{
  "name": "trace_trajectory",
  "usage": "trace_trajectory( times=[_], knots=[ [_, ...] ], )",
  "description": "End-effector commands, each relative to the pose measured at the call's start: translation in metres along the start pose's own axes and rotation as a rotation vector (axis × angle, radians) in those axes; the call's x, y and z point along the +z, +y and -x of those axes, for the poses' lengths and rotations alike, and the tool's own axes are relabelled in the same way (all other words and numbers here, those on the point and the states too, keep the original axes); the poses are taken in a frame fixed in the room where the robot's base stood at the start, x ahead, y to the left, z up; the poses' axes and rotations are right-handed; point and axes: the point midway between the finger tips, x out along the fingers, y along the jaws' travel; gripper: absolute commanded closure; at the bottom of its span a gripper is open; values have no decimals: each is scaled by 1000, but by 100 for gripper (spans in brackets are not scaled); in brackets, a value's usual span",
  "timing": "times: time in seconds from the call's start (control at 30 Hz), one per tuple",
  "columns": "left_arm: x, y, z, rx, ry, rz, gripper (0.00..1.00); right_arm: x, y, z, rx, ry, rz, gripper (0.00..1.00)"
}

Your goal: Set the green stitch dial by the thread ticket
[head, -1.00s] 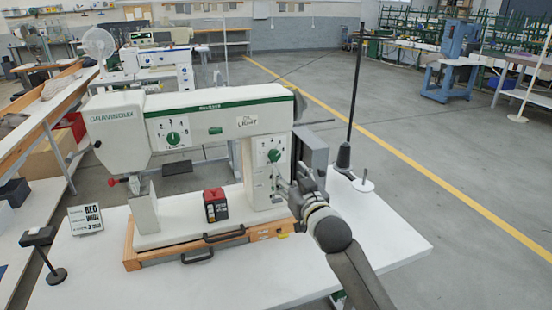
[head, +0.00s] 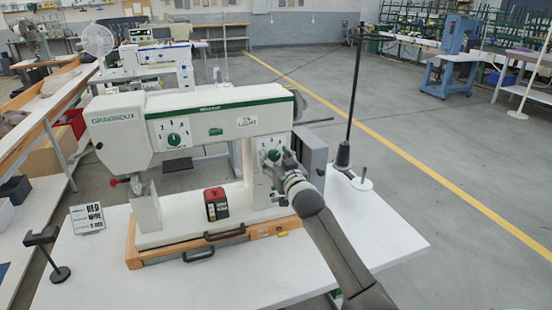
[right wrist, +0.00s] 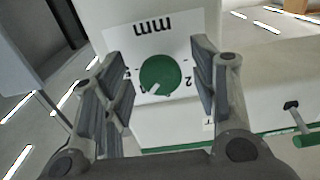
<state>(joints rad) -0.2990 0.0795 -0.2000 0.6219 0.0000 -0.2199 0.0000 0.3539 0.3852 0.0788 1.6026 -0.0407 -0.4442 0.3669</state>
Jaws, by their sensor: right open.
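A round green dial (right wrist: 160,75) with a white pointer sits on a white plate marked "mm" upside down in the right wrist view. In the head view this green dial (head: 272,155) is on the right column of the sewing machine, partly hidden by my gripper. My right gripper (head: 279,164) is open, its fingers on either side of the dial in the right wrist view (right wrist: 157,68); I cannot tell whether they touch it. The thread ticket (head: 87,217) is a white card with bold words standing at the table's left. My left gripper is not in view.
Another green dial (head: 173,139) is on the machine's upper arm (head: 215,102). A red and black box (head: 216,204) stands under that arm. A black thread stand (head: 343,155) rises behind my right arm.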

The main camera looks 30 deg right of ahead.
Motion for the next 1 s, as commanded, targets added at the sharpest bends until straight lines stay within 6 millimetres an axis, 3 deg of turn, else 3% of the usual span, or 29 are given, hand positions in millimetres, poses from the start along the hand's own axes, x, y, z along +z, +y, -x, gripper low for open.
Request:
trace_trajectory(
  times=[0.23,0.57,1.0],
  knots=[
    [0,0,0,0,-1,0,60,0,0,0,0,0,0,48],
    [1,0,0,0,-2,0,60,0,0,0,0,0,0,91],
    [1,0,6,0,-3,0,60,-2,0,0,0,1,108,91]
  ],
)
